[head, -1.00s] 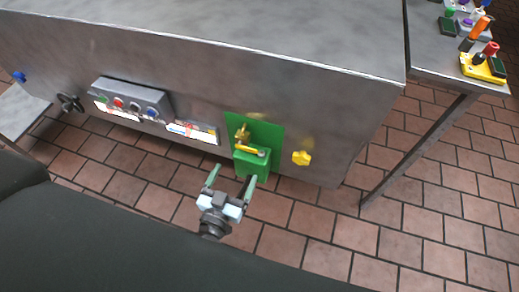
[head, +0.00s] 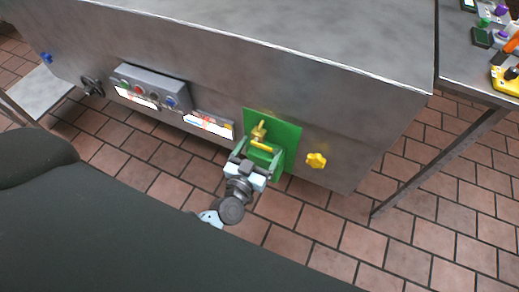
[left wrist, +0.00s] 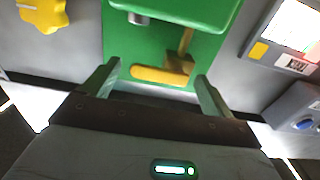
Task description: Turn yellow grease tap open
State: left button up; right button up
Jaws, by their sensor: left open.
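The tap, with a yellow lever handle (head: 262,147) and a brass-coloured body (head: 259,131), sits on a green panel (head: 287,132) on the steel front. In the left wrist view the yellow lever (left wrist: 158,75) lies roughly crosswise, with the brass body (left wrist: 178,64) at its right end. My left gripper (head: 259,156) is open at the green fixture. Its fingers (left wrist: 158,75) spread to either side of the lever in the left wrist view, with nothing visibly held. Contact with the lever cannot be told. My right gripper is not in view.
A yellow star-shaped knob (head: 316,160) sits right of the green panel. A control box with buttons (head: 150,87), a label plate (head: 208,124) and a dark handwheel (head: 92,86) are to the left. A side table (head: 462,75) with coloured parts stands at right. Tiled floor below is clear.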

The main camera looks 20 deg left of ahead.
pick_arm(q)
jog(key=shift+w, duration=0.1)
jog(key=shift+c, duration=0.6)
jog(key=c, duration=0.9)
jog(key=shift+o, duration=0.2)
